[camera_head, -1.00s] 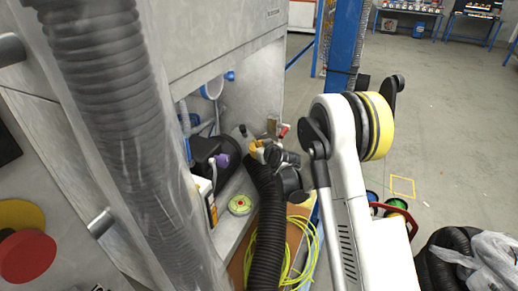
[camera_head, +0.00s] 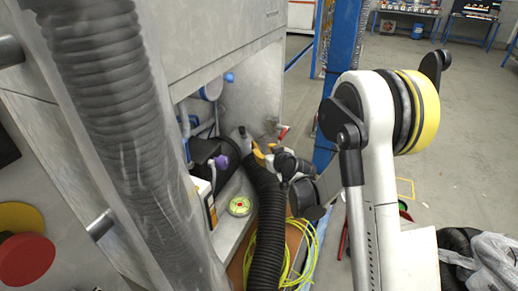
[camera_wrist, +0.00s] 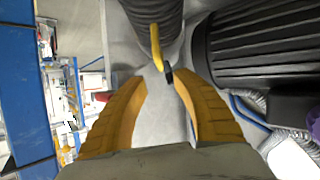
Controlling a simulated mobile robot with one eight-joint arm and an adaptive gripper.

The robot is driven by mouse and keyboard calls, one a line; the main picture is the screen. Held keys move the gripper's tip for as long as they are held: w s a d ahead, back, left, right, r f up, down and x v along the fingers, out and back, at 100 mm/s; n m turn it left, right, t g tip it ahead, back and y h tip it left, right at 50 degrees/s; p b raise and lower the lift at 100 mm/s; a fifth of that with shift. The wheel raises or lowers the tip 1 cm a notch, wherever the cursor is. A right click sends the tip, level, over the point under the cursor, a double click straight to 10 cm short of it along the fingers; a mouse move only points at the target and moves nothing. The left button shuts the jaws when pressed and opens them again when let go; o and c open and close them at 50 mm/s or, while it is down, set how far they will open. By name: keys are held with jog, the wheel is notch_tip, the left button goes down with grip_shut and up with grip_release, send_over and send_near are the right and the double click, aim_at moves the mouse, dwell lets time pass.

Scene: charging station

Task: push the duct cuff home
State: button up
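A black corrugated duct hose (camera_head: 266,225) rises from the lower edge of the head view to the alcove of the grey cabinet. Its upper end, where the cuff would be, is partly hidden by my gripper (camera_head: 262,153). In the wrist view, my gripper (camera_wrist: 163,88) has its two yellow fingers spread with a gap between them, and I see nothing clasped there. The dark ribbed hose (camera_wrist: 150,14) shows beyond the fingertips, with a small yellow lever (camera_wrist: 157,50) with a black end beside it. I cannot tell whether a finger touches the hose, or how the cuff is seated.
A dark ribbed motor (camera_wrist: 255,50) stands close to the right finger in the wrist view. A blue post (camera_head: 343,60) rises behind my arm. A yellow-green cable coil (camera_head: 300,262) lies beside the hose.

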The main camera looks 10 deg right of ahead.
jog(key=v, duration=0.3)
jog(key=shift+s+r, duration=0.1)
jog(key=shift+s, duration=0.05)
jog(key=s+a+r+m+g, duration=0.1)
jog(key=s+r+g, duration=0.1)
jog(key=s+r, duration=0.45)
jog(key=s+a+r+g, duration=0.15)
jog(key=s+r, duration=0.25)
jog(key=s, duration=0.5)
jog(key=s+d+m+g+h, duration=0.2)
jog(key=s+g, duration=0.1)
jog(key=s, duration=1.7)
jog(key=shift+s+f, duration=0.35)
jog(key=shift+s, duration=0.05)
